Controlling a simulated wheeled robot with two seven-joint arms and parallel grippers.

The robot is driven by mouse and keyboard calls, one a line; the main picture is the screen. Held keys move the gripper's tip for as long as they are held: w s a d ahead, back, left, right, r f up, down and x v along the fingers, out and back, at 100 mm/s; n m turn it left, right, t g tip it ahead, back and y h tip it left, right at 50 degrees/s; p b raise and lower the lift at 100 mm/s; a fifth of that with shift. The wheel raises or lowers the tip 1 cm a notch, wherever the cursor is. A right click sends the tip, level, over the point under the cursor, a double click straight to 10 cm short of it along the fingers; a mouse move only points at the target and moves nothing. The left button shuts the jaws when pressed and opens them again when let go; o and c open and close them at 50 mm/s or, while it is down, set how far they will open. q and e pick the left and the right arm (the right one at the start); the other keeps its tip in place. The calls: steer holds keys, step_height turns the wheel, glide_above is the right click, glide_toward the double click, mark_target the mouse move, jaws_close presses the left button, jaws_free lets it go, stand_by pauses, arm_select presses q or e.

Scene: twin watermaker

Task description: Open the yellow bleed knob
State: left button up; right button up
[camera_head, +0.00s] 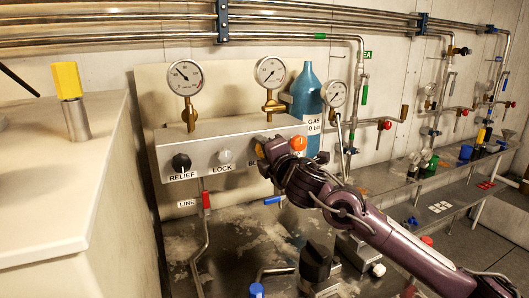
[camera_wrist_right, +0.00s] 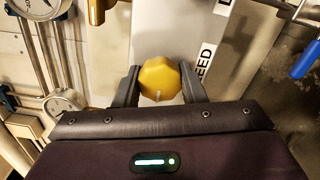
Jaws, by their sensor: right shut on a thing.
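The yellow bleed knob (camera_wrist_right: 160,80) sits on the front of the grey panel, with the end of its label, "EED", beside it in the right wrist view. My right gripper (camera_wrist_right: 160,86) is shut on the knob, with one dark finger on each side of it. In the head view my right gripper (camera_head: 264,150) is at the panel (camera_head: 225,138) and hides most of the knob and its label. My left gripper is not in view.
The black relief knob (camera_head: 181,163), the white lock knob (camera_head: 225,157) and an orange knob (camera_head: 298,143) are on the same panel. Gauges (camera_head: 185,78) rise above it. A blue gas bottle (camera_head: 307,95) stands behind. A red-handled valve (camera_head: 206,202) hangs below.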

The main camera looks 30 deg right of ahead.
steer(key=shift+a+f, duration=0.1)
steer(key=shift+f, duration=0.1)
steer(key=o, duration=1)
steer(key=shift+r, duration=0.15)
steer(key=shift+s, duration=0.1)
arm_select(q)
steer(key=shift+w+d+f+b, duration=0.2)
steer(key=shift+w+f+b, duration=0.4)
steer(key=shift+b, duration=0.1)
arm_select(e)
steer(key=s, duration=0.7)
steer(key=shift+s+a, duration=0.2)
steer(key=shift+s, duration=0.15)
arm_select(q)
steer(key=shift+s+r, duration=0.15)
